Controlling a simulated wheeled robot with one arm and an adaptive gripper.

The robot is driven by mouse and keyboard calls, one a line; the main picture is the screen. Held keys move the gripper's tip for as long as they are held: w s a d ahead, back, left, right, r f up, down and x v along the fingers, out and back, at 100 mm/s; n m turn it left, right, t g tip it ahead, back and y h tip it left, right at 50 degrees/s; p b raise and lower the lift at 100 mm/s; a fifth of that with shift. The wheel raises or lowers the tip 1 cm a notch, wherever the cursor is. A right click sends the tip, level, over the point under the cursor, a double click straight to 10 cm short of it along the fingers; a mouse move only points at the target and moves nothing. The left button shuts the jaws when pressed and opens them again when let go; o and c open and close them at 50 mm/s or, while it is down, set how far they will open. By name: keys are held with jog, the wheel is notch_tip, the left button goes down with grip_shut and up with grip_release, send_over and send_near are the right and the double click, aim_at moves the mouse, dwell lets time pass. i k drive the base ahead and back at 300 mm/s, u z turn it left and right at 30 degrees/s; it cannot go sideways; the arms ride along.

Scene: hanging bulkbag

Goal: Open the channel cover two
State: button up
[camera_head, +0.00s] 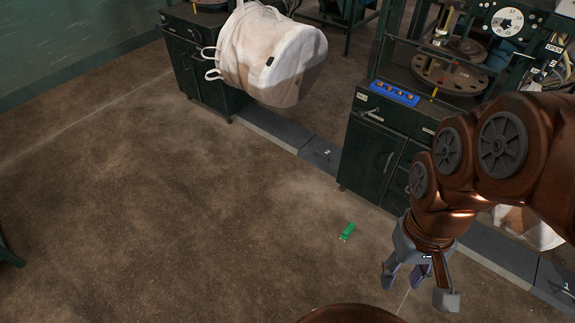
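Channel cover two (321,154) is a dark grey plate with a small pale mark like a "2". It lies in the floor channel between the two dark green cabinets and appears flat and closed. My gripper (419,287) hangs at the lower right, fingers pointing down and spread apart, with nothing visible between them. It is apart from the cover, to its right and nearer the camera.
A white bulk bag (268,55) hangs tilted above the channel. Green cabinets (376,150) flank the cover. Another cover marked "1" (560,285) lies at right. A small green object (347,231) lies on the open brown floor. White fabric (530,228) shows behind my arm.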

aim_at(323, 152)
jog(key=u, duration=0.7)
jog(key=i, duration=0.6)
jog(key=u, duration=0.8)
jog(key=i, duration=1.3)
jog(key=z, duration=0.9)
jog(key=i, duration=1.05)
jog(key=z, duration=1.1)
